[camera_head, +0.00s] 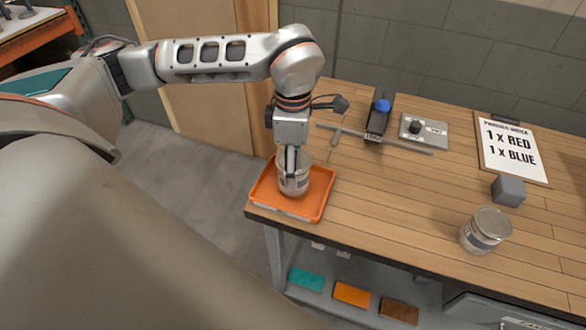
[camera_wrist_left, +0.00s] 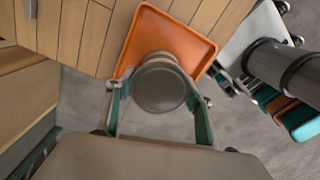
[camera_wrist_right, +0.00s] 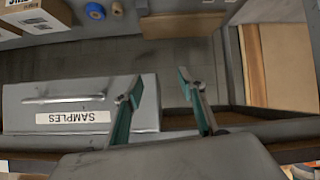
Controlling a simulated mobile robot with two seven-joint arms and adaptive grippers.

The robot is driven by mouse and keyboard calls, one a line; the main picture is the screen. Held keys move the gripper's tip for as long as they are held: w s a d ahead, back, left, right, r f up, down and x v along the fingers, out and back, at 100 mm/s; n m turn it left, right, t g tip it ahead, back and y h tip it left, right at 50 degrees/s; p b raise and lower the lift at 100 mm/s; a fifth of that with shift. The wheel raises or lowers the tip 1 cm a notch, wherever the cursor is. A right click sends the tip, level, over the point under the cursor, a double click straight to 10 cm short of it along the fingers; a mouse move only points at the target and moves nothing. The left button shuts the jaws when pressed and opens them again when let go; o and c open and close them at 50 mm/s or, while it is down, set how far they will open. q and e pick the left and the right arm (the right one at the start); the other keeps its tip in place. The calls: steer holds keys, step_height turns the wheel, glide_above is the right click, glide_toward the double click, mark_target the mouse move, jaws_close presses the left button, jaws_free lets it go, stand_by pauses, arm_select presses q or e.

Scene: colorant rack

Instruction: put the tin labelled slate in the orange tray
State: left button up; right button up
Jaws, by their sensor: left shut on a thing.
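The orange tray (camera_head: 322,186) lies at the table's left front corner; it also shows in the left wrist view (camera_wrist_left: 147,26). My left gripper (camera_head: 291,160) points down over it, shut on a metal tin (camera_head: 294,182) with a pale label I cannot read. The tin is upright, within the tray's outline; I cannot tell whether its base touches the tray floor. Its round lid shows between the fingers in the left wrist view (camera_wrist_left: 160,86). A second similar tin (camera_head: 486,231) stands to the right, its label unreadable. My right gripper (camera_wrist_right: 160,85) is open and empty, away from the tray.
Behind the tray lie a metal rod (camera_head: 375,138), a dark device with a blue knob (camera_head: 382,106) and a panel with a black knob (camera_head: 416,128). A grey block (camera_head: 508,191) and an order sign (camera_head: 512,146) are at right. The right wrist view shows a SAMPLES box (camera_wrist_right: 80,105).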

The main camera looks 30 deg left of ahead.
arm_select(q)
steer(key=shift+f, duration=0.75)
steer(key=shift+f, duration=0.1)
steer(key=o, duration=1.3)
step_height(320, 180, up, 12)
steer(key=shift+r, duration=0.15)
